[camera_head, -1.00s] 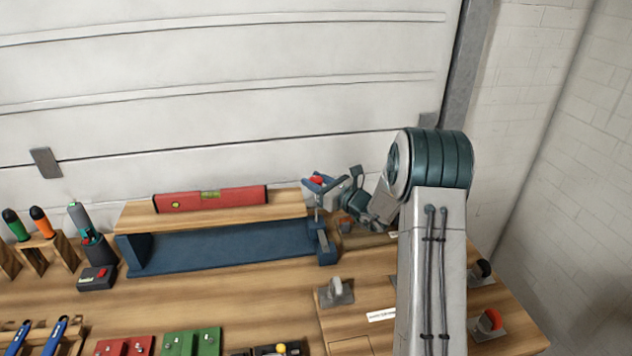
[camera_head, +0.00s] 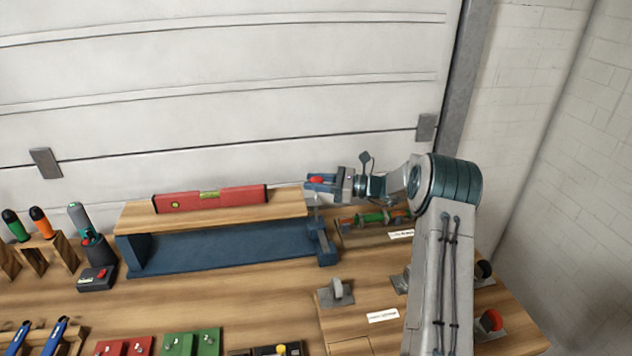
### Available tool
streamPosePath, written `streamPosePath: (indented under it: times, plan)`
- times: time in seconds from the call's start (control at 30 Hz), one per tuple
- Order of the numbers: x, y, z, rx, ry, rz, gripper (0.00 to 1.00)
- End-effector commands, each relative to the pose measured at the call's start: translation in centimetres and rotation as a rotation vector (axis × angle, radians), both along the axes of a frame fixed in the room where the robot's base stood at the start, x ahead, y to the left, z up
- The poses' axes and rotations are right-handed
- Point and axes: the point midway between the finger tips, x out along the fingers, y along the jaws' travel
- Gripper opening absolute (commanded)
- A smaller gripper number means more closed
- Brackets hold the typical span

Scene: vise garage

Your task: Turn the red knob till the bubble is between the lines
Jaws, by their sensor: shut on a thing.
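The red knob (camera_head: 316,180) is at the right end of the wooden board, on top of a blue clamp-like stand (camera_head: 326,244). My gripper (camera_head: 322,181) reaches in from the right, level, and is shut on the red knob; its fingers partly cover it. The red spirit level (camera_head: 180,202) lies on the wooden board (camera_head: 135,216), with a yellow-green vial (camera_head: 209,195) at its middle. The bubble and the lines are too small to make out. A blue base (camera_head: 215,250) is under the board.
Screwdrivers in a wooden rack (camera_head: 40,250) and a dark holder (camera_head: 97,250) stand at the left. Red (camera_head: 125,346) and green (camera_head: 192,342) blocks are at the front. Coloured parts (camera_head: 372,218) lie under my gripper. The garage door is behind.

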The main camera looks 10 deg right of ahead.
Motion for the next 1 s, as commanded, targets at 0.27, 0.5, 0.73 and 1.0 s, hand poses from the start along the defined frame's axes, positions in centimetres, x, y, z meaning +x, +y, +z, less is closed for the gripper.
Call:
streamPosePath:
  times: [0.27,0.5,0.73,1.0]
  plan:
    - [0.06,-0.03,0.07,0.002,-0.001,0.136,0.09]
    - [0.05,-0.04,0.09,0.002,0.0,0.182,0.09]
    - [0.04,-0.01,0.12,0.003,-0.001,0.187,0.09]
    - [0.04,0.0,0.12,0.003,-0.001,0.187,0.54]
